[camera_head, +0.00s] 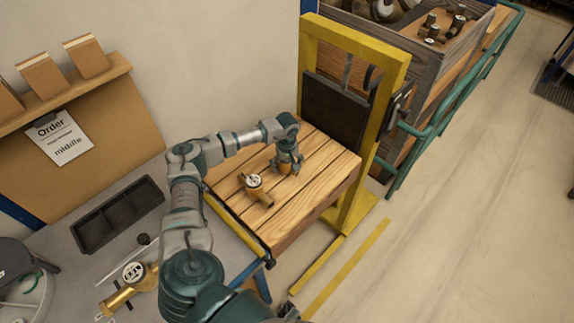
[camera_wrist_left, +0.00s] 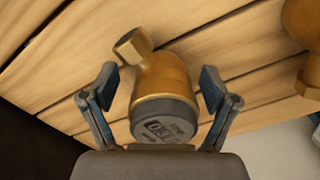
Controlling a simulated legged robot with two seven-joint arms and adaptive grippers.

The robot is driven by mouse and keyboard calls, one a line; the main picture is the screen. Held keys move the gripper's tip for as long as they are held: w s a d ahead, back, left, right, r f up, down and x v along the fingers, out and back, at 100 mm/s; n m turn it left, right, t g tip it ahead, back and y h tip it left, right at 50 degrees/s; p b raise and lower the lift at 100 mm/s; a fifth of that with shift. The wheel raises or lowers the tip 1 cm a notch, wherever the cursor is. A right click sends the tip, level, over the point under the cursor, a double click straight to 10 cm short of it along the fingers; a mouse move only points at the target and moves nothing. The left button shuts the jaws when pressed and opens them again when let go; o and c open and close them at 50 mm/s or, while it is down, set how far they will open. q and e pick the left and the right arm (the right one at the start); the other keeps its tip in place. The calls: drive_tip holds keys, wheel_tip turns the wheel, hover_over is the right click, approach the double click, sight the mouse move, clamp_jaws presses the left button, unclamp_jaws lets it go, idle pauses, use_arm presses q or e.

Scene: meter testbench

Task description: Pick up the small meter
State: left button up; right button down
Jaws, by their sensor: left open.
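My left gripper (camera_head: 287,167) is low over the wooden pallet-like table (camera_head: 318,186) and is open. In the left wrist view its two fingers (camera_wrist_left: 158,82) stand on either side of a brass meter (camera_wrist_left: 167,78) with a dark round cap, with gaps visible between fingers and meter. In the head view the gripper mostly hides that meter. A second brass meter (camera_head: 255,188) with a white dial lies on the same table, left of and nearer than the gripper. Part of it shows at the right edge of the wrist view (camera_wrist_left: 304,30). My right gripper is not visible.
A larger brass meter (camera_head: 131,283) lies on the grey bench at lower left, near a black tray (camera_head: 118,214). A yellow frame (camera_head: 395,100) stands behind the wooden table at right. A crate (camera_head: 447,60) with several meters is behind it.

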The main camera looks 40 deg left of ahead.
use_arm(q)
drive_tip(key=shift+a+f, duration=0.1)
drive_tip(key=shift+a, duration=0.1)
drive_tip(key=shift+a+f, duration=0.1)
drive_tip(key=shift+a, duration=0.2)
drive_tip(key=c, duration=0.7)
drive_tip(key=shift+d, duration=0.1)
drive_tip(key=c, duration=0.8)
drive_tip(key=shift+d, duration=0.15)
clamp_jaws()
drive_tip(key=shift+d+r, duration=0.2)
drive_tip(key=shift+r, duration=0.05)
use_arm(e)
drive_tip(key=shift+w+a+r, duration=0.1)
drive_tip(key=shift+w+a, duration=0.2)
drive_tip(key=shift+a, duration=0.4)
